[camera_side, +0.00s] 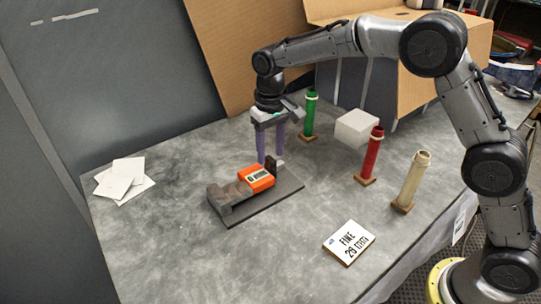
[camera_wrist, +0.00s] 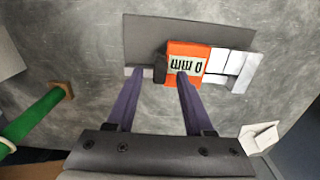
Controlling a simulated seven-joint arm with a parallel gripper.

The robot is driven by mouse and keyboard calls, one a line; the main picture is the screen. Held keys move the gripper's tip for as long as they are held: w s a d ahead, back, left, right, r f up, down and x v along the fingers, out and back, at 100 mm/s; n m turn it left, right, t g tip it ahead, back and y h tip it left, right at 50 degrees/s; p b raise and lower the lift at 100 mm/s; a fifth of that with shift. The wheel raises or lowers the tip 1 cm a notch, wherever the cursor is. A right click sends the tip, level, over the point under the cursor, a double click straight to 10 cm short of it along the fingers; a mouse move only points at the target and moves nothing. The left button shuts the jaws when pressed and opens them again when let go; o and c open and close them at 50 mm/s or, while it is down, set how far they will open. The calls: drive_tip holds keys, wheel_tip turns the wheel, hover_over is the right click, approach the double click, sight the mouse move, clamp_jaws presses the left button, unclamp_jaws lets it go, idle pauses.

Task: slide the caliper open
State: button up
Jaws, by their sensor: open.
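The caliper lies on a dark base plate (camera_side: 285,192). Its orange slider (camera_side: 258,179) sits against the grey jaw end (camera_side: 228,195). In the wrist view the slider (camera_wrist: 186,50) has a display (camera_wrist: 188,64) reading 0 mm upside down, with the pale jaw end (camera_wrist: 232,65) to its right. A dark upright tab (camera_wrist: 160,68) stands at the slider's left side. My gripper (camera_side: 271,160) is open and points down at the tab end of the caliper. In the wrist view its purple fingers (camera_wrist: 158,73) appear on either side of the tab; I cannot tell whether they touch it.
A card (camera_side: 349,242) reading roughly "29 mm" lies at the front. Green (camera_side: 310,113), red (camera_side: 371,153) and cream (camera_side: 413,178) tubes stand on wooden bases at the right, near a pale block (camera_side: 355,128). White papers (camera_side: 124,181) lie left. The front left table is clear.

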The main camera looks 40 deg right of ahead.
drive_tip(key=shift+f, duration=1)
clamp_jaws()
idle(0.8)
